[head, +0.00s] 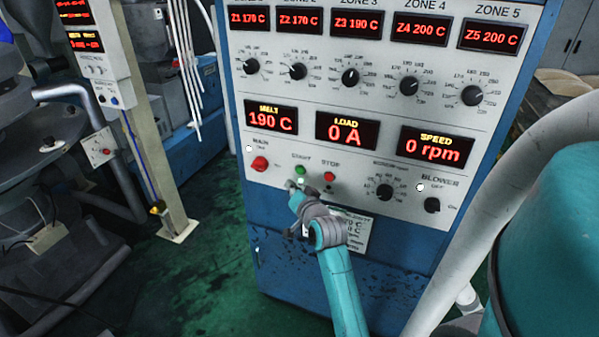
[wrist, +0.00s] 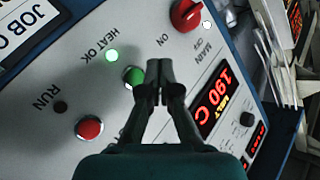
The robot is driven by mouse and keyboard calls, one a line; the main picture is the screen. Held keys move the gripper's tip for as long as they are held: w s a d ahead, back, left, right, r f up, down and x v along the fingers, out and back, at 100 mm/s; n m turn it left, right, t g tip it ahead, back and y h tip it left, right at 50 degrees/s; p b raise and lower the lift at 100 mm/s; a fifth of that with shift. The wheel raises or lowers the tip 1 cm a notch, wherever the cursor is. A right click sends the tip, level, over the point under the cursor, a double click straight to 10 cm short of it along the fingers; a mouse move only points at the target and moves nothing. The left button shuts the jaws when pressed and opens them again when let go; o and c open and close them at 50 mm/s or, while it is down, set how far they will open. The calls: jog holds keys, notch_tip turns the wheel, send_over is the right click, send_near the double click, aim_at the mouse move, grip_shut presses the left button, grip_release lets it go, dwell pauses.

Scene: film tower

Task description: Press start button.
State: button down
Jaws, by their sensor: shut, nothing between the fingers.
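The green start button (head: 300,170) is on the grey control panel, under the START label, left of the red stop button (head: 330,176). In the wrist view the green button (wrist: 132,76) is just left of my gripper's (wrist: 159,70) shut fingertips, which partly overlap its edge in the picture. The red button (wrist: 88,127) is further down and left. In the head view my gripper (head: 293,186) is just below and left of the green button. I cannot tell whether the fingertips touch the panel. My gripper is shut and empty.
A red main switch (head: 260,163) projects left of the start button. A lit HEAT OK lamp (wrist: 112,56) and a dark RUN lamp (wrist: 60,107) sit near the buttons. The display reads 0 rpm (head: 433,147). A pale post (head: 150,120) stands left of the blue cabinet.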

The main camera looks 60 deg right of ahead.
jog(key=shift+w+d, duration=0.15)
jog(key=shift+d, duration=1.8)
jog(key=shift+d, duration=0.15)
jog(key=shift+d, duration=0.25)
jog(key=shift+d, duration=0.4)
dwell(0.6)
jog(key=shift+a, duration=0.8)
jog(key=shift+s+a, duration=0.2)
jog(key=shift+a, duration=2.3)
